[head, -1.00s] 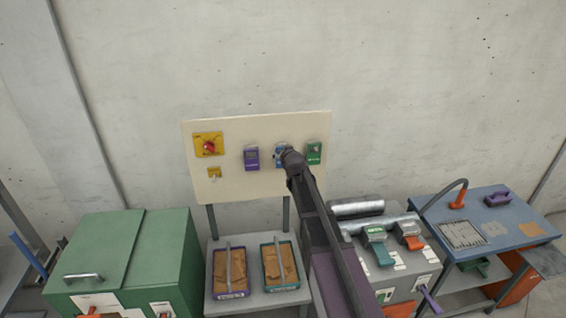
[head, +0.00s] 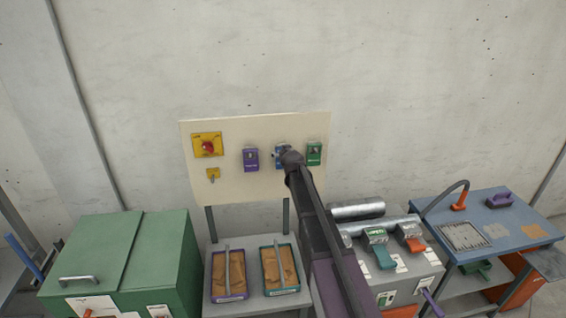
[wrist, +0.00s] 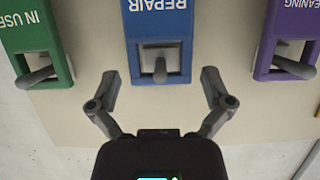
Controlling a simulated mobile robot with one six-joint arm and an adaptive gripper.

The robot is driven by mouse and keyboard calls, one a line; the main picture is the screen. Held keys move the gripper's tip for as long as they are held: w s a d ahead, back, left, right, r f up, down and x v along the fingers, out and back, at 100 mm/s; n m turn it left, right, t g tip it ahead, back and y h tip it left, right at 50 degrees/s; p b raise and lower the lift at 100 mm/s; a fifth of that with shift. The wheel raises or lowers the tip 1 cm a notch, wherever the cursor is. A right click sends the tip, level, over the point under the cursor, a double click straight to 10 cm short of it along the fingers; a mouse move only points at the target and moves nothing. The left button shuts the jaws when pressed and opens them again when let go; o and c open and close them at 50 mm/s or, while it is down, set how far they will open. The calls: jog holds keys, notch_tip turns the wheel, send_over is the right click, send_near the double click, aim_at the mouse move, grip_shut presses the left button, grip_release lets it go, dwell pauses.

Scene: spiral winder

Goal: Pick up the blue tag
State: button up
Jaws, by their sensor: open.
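The blue tag (head: 277,151) hangs on a cream board between a purple tag and a green tag. In the head view it is mostly hidden behind my arm's end. In the wrist view the blue tag (wrist: 157,25), lettered REPAIR, appears upside down, with a grey peg through its slot. My gripper (wrist: 162,78) is open and empty. Its fingertips sit to either side of the blue tag's slotted end in the picture, and I see no contact. In the head view the fingers are hidden by my arm.
The purple tag (wrist: 288,35) and green tag (wrist: 35,40) hang on pegs close on either side. A yellow switch plate with a red knob (head: 208,146) is on the board's left. Two trays (head: 228,295) stand on a table below.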

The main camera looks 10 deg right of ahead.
jog(key=shift+b+x, duration=0.4)
jog(key=shift+x, duration=1.1)
jog(key=shift+f, duration=0.1)
jog(key=shift+s, duration=0.1)
jog(key=c, duration=0.9)
